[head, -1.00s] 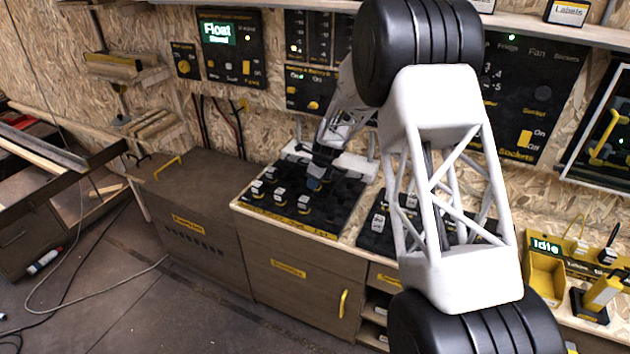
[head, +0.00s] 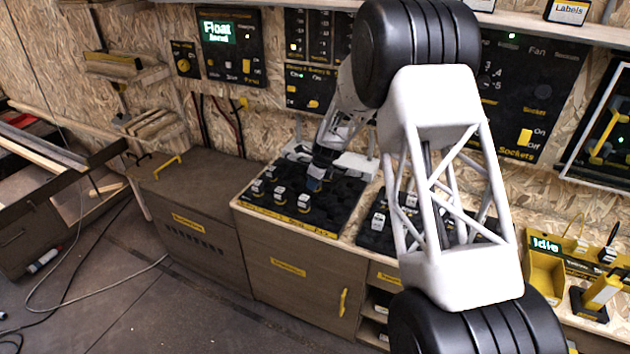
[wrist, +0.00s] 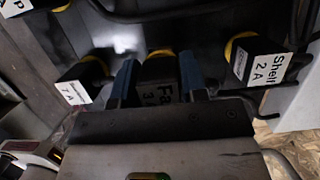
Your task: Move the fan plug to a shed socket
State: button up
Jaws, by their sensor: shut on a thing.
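The fan plug (wrist: 158,82), black with a white label reading "Fa..." and a 3, sits between the two blue fingers of my gripper (wrist: 158,85) in the wrist view. The gripper is shut on it. A yellow ring shows just behind the plug. In the head view my gripper (head: 318,178) is small and low over the back of the black socket board (head: 335,215); the plug is hard to make out there. Whether the plug is seated or lifted clear cannot be told.
A plug labelled "Shelf 2 A" (wrist: 258,62) is close on the right, and another labelled plug (wrist: 82,85) on the left. Several white-labelled plugs stand on the board's front. A second black board (head: 375,235) lies to the right, partly behind my arm. Black cables run behind the plugs.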

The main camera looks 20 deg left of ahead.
jog(key=shift+f, duration=1)
dwell(1.2)
jog(key=o, duration=1.5)
jog(key=shift+r, duration=0.15)
jog(key=shift+r, duration=4.3)
jog(key=shift+r, duration=0.1)
